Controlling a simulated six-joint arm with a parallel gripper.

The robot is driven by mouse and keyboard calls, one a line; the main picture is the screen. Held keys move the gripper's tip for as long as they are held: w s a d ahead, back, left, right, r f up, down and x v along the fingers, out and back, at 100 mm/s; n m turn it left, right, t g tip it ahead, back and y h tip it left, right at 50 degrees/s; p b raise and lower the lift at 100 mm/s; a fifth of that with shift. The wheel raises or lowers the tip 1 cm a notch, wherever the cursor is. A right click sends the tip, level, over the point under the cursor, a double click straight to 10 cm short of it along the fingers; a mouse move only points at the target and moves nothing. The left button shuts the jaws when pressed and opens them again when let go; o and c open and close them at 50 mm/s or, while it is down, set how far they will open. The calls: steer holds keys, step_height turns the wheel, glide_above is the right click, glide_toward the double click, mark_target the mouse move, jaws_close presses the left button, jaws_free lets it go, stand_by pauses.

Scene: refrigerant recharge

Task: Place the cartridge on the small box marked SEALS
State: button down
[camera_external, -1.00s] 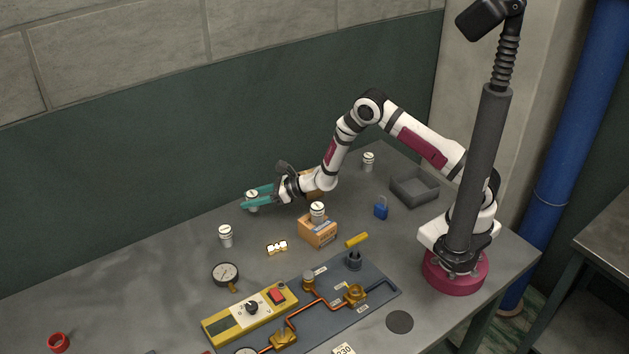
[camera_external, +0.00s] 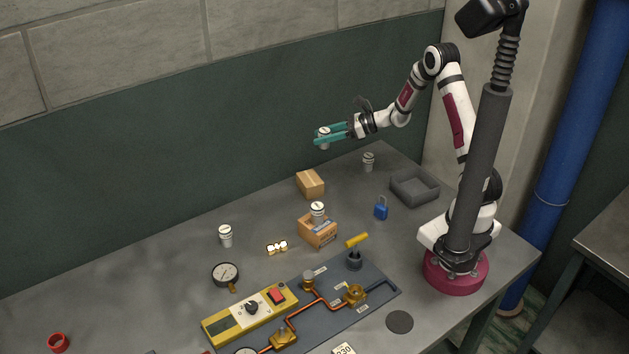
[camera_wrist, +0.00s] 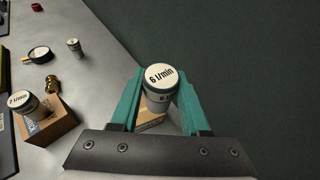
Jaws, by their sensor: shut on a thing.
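My gripper (camera_external: 332,135) is shut on a white and grey cartridge (camera_external: 324,141), held upright high above the back of the table. In the wrist view the held cartridge (camera_wrist: 160,82) reads "6 l/min" on its cap and sits between the teal fingers. A small cardboard box (camera_external: 310,184) stands below and apart from it, with a bare top. Part of this box (camera_wrist: 150,122) shows beyond the fingers in the wrist view. I cannot read SEALS on it. A second box (camera_external: 318,234) carries another cartridge (camera_external: 317,210), marked "7 l/min" in the wrist view (camera_wrist: 20,101).
Other cartridges stand at the back (camera_external: 368,161) and at the left (camera_external: 225,236). A blue padlock (camera_external: 381,210) and a grey tray (camera_external: 414,188) are to the right. A gauge (camera_external: 225,274), yellow device (camera_external: 249,311) and pipe board (camera_external: 383,292) lie in front.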

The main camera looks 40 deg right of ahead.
steer(key=s+d+r, duration=0.1)
steer(key=s+d, duration=0.1)
steer(key=d, duration=0.4)
glide_above(309, 178)
steer(key=f, duration=0.6)
steer(key=shift+s+d+f, duration=0.1)
steer(key=shift+d+f, duration=0.15)
steer(key=shift+f, duration=0.05)
steer(key=f, duration=0.4)
steer(key=shift+a+f, duration=0.1)
steer(key=shift+a, duration=0.1)
steer(key=shift+f, duration=0.15)
steer(key=shift+c, duration=1.9)
jaws_free()
